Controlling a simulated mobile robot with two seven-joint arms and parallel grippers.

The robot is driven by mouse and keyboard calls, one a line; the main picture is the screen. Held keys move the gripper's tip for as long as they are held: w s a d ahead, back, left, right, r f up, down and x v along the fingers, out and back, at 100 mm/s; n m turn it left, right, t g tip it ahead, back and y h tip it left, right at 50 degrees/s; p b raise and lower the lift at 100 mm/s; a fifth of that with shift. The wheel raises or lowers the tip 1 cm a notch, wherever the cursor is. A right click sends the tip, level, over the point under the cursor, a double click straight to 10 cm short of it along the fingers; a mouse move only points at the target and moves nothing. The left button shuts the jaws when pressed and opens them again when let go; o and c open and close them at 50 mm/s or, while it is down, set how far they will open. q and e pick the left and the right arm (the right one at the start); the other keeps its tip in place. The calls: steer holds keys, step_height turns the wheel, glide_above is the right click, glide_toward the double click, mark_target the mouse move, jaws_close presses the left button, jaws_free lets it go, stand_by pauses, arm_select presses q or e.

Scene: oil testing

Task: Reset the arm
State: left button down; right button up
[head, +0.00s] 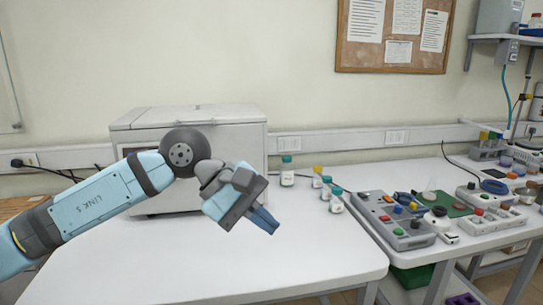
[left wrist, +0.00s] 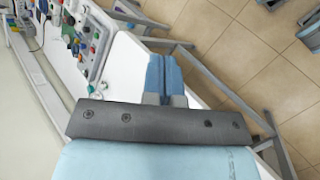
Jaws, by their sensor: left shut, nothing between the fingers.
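My left arm reaches in from the left in the head view, and its gripper (head: 264,220) is held above the white table (head: 300,262). The blue fingers are shut together with nothing between them and point down to the right. In the left wrist view the gripper (left wrist: 163,62) also shows its two blue fingers side by side, over the table's edge with tiled floor beyond. My right gripper is not in either view.
A white box-shaped machine (head: 240,131) stands behind my left arm. Several small capped bottles, including a teal-capped one (head: 287,172), stand right of the gripper. Control boxes (head: 395,220) crowd the right side. The table's front middle is clear.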

arm_select(q)
steer(key=s+d+f+n+g+h, duration=0.3)
steer(key=s+d+n+h, duration=0.1)
steer(key=n+h, duration=0.75)
steer(key=w+a+f+m+t+y, duration=0.1)
steer(key=a+f+m+t+y, duration=0.25)
steer(key=f+m+t, duration=0.55)
steer(key=w+a+f+m+t+y, duration=0.1)
steer(key=a+f+m+t+y, duration=0.35)
steer(key=m, duration=0.95)
steer(key=w+a+f+m+t+y, duration=0.15)
steer(key=a+f+m+t, duration=0.25)
steer(key=f+m+t, duration=0.45)
steer(key=s+a+f+n+g+y, duration=0.4)
steer(key=s+a+f+n, duration=0.15)
steer(key=s+f, duration=0.45)
steer(key=s+a+f+n+g+y, duration=0.4)
steer(key=s+f+n, duration=0.35)
steer(key=f, duration=0.55)
step_height(320, 180, up, 14)
steer(key=s+a+m+t+p, duration=0.1)
steer(key=p, duration=1.4)
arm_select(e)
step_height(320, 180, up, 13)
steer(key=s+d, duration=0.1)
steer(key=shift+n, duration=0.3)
